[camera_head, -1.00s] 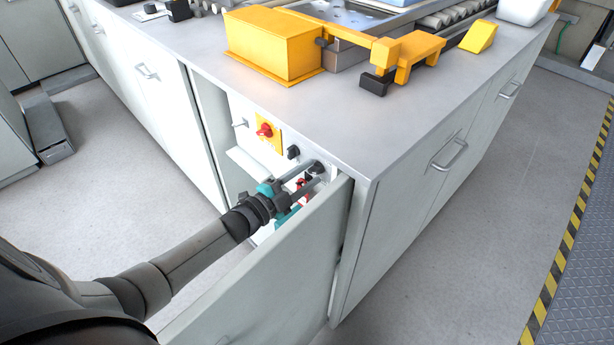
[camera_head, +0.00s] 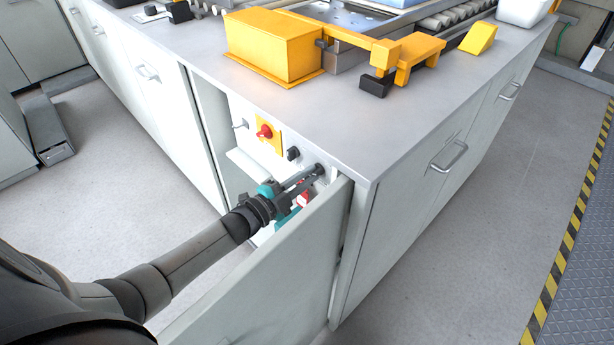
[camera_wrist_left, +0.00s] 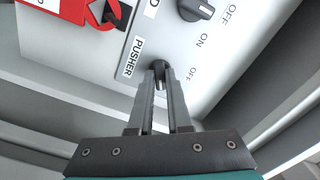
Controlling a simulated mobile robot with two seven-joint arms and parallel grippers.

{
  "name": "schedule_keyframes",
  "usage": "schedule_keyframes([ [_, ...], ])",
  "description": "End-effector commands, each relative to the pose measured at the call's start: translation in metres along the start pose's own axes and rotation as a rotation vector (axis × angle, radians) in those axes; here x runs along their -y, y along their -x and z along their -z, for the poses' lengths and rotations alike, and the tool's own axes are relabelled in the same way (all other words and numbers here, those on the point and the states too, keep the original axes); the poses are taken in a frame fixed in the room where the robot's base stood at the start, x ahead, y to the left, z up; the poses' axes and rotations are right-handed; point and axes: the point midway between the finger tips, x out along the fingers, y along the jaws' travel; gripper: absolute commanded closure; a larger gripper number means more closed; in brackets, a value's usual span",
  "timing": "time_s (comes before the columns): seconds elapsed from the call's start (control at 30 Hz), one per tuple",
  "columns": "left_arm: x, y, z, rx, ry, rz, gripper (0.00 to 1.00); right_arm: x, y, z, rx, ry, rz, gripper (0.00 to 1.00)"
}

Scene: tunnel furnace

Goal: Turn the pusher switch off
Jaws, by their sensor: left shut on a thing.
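The pusher switch (camera_wrist_left: 158,66) is a small black knob beside the printed label PUSHER on a light panel in the left wrist view. In the head view the pusher switch (camera_head: 319,169) shows near the cabinet's front corner, behind the open door. My left gripper (camera_wrist_left: 159,76) is shut on the knob, with one finger on each side of it. My right gripper is not in view.
The open cabinet door (camera_head: 265,275) stands close beside my left arm. Another black knob (camera_head: 293,153) and a red knob on a yellow plate (camera_head: 265,132) sit farther left on the panel. A red tag (camera_wrist_left: 62,12) hangs near the label. The countertop (camera_head: 330,115) overhangs the panel.

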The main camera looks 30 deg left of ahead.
Motion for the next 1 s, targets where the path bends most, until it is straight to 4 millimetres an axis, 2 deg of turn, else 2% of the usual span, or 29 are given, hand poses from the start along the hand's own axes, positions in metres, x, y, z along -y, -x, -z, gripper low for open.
schedule_keyframes([
  [0.27, 0.000, 0.000, 0.000, 0.000, 0.029, -0.001, 1.00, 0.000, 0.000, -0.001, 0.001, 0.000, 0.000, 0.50],
  [0.47, 0.001, 0.000, 0.000, -0.001, 0.126, 0.000, 1.00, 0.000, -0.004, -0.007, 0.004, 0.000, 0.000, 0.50],
  [1.0, 0.000, 0.000, 0.000, 0.001, 0.611, -0.001, 1.00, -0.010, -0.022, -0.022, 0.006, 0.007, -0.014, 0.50],
])
